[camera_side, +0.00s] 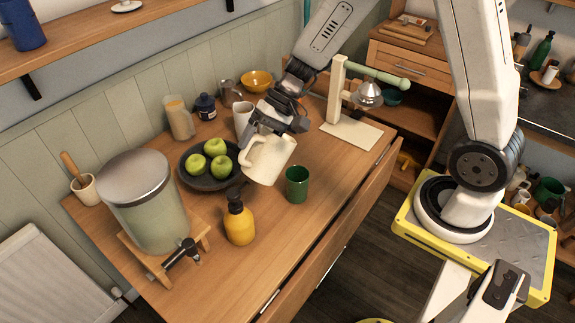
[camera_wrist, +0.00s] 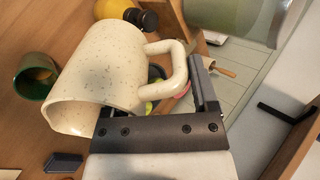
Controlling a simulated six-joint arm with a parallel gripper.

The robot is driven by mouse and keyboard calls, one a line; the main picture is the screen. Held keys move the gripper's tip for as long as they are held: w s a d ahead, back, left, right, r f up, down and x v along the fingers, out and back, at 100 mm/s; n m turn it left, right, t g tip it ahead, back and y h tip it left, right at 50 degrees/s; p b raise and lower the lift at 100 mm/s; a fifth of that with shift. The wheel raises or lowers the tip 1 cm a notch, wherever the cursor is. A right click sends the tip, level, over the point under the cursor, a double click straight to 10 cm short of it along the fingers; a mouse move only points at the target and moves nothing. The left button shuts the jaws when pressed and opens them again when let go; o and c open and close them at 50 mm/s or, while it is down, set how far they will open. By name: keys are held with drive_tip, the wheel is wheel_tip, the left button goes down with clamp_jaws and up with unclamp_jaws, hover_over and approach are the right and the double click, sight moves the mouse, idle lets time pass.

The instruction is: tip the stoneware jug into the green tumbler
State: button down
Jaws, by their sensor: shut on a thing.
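The stoneware jug (camera_side: 271,160) is cream and speckled, and it also shows large in the wrist view (camera_wrist: 100,75). My gripper (camera_side: 258,130) is shut on the jug at its handle side. The jug seems to be held above the table and leans a little, its mouth toward the tumbler's side. The inside of the jug is hidden. The green tumbler (camera_side: 297,186) stands upright on the table, just right of the jug and apart from it. In the wrist view the tumbler (camera_wrist: 33,82) is at the left; a brownish patch shows inside, and I cannot tell what it is.
A yellow bottle (camera_side: 239,222) stands in front of the jug. A dark bowl of green apples (camera_side: 216,147) and a white mug (camera_side: 242,118) are behind it. A large dispenser (camera_side: 150,210) stands at left, and a wooden stand (camera_side: 350,131) at right. The table's front right is clear.

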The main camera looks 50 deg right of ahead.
sight(270, 134)
drive_tip(key=shift+s+d+y, duration=0.1)
drive_tip(key=shift+d+y, duration=0.45)
drive_tip(key=shift+y, duration=0.55)
drive_tip(key=shift+s+d+f+t+y, duration=0.1)
drive_tip(key=shift+d+f+t+y, duration=0.1)
drive_tip(key=shift+d+y, duration=0.25)
drive_tip(key=shift+d+f+t+y, duration=0.1)
drive_tip(key=shift+d+t+y, duration=0.1)
drive_tip(key=shift+y, duration=0.45)
idle(0.4)
drive_tip(key=shift+s+d+r+y, duration=0.15)
drive_tip(key=shift+d+r+y, duration=0.45)
drive_tip(key=shift+y, duration=0.2)
idle(0.8)
drive_tip(key=shift+d+f, duration=0.2)
drive_tip(key=shift+f, duration=0.35)
drive_tip(key=shift+a+r, duration=0.25)
drive_tip(key=shift+r, duration=0.3)
drive_tip(key=shift+a+f+h, duration=0.45)
drive_tip(key=shift+a+h, duration=0.15)
drive_tip(key=shift+h, duration=0.2)
drive_tip(key=shift+w+a+h, duration=0.2)
drive_tip(key=shift+h, duration=0.3)
drive_tip(key=shift+a, duration=0.2)
